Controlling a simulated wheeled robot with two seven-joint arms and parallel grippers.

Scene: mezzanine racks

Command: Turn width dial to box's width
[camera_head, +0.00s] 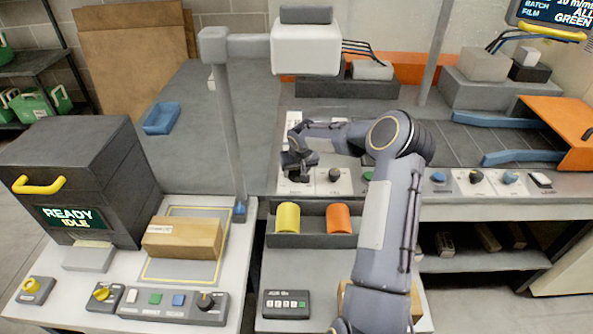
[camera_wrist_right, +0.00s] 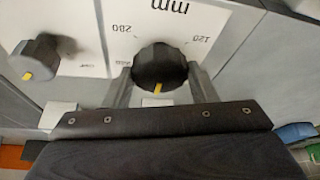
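The width dial (camera_wrist_right: 160,66) is a black knob with a yellow pointer mark, on a white plate marked "mm", "280" and "120" in the right wrist view. Its yellow mark points to the bottom of that picture. My right gripper (camera_wrist_right: 160,84) has one finger on each side of the dial, seemingly touching it. In the head view my right gripper (camera_head: 297,168) is over the left end of the control panel and hides the dial there. The brown cardboard box (camera_head: 183,238) lies inside a yellow outline on the left table. My left gripper is not in view.
Another black knob (camera_wrist_right: 38,58) with a yellow mark is beside the dial. A post with a white head (camera_head: 306,48) stands left of my right arm. A grey tray (camera_head: 314,240) holding yellow and orange rolls is below the panel. The dark machine (camera_head: 82,180) reads "READY IDLE".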

